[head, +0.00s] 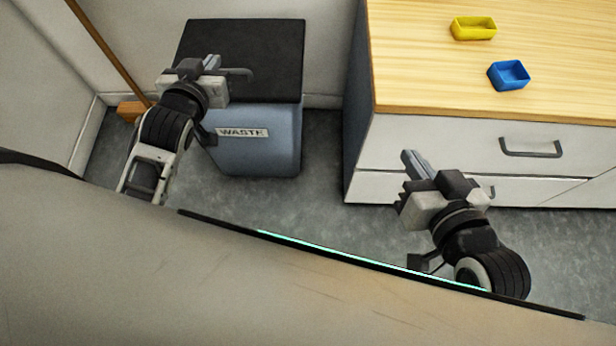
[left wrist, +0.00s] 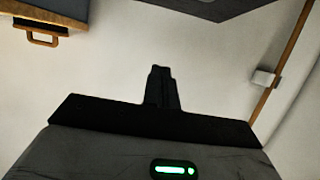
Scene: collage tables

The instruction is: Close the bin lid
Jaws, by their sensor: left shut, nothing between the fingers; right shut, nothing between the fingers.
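The bin (head: 270,150) is blue-grey with a WASTE label and stands on the floor against the back wall in the head view. Its black lid (head: 270,50) lies flat over its top, and I see no opening into the bin. A grey bar, perhaps the lid's handle (head: 240,72), shows beside my left gripper (head: 212,63). That gripper is shut and empty, in front of the lid's left part; whether it touches the lid I cannot tell. Its shut fingers (left wrist: 162,85) also show in the left wrist view, against a pale wall. My right gripper (head: 408,162) is shut and empty, before the drawers.
A wood-topped drawer cabinet (head: 420,80) stands right of the bin, with a yellow tray (head: 473,28) and a blue tray (head: 509,75) on it. A broom (head: 110,50) leans left of the bin. Grey floor (head: 325,170) is clear between bin and cabinet.

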